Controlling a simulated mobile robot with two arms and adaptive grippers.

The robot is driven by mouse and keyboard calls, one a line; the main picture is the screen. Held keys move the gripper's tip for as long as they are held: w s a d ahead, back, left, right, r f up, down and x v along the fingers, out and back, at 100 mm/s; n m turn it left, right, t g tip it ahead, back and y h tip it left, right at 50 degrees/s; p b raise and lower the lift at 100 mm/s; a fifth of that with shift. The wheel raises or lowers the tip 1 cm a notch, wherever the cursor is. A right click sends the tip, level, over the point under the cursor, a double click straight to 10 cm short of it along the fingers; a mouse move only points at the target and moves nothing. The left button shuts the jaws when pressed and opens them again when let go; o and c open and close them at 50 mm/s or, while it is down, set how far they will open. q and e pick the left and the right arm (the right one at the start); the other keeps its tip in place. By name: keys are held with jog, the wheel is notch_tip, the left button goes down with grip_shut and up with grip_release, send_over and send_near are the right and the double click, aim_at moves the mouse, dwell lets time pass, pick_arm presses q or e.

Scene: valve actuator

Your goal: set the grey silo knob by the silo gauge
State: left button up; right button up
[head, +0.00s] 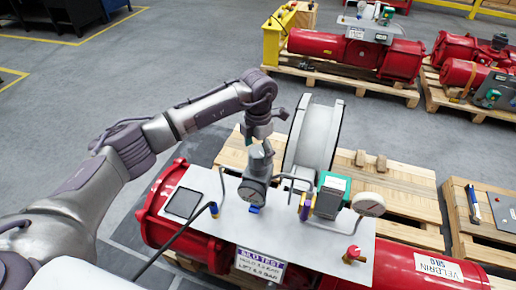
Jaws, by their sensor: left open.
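The silo test panel (205,236) is a pale plate on top of a red actuator. A grey regulator (253,191) with a blue fitting below it stands on the plate, joined to thin pipes on both sides. Its grey knob (259,163) is at the top, partly covered by my left gripper. My left gripper (259,145) points down from above at the knob, open; I cannot tell whether its fingers touch it. The round white silo gauge (369,204) stands at the right of the plate; its needle is too small to read. My right gripper is not in view.
A teal-topped box (332,190), a yellow and purple valve (306,206) and a red knob (353,253) also stand on the plate. A sign (261,264) hangs at its front. A large grey wheel-like part (315,137) stands behind. A black cable (172,247) crosses the left side.

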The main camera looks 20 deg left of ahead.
pick_arm(q)
jog(key=shift+f, duration=0.8)
jog(key=c, duration=1.2)
jog(key=shift+o, duration=0.2)
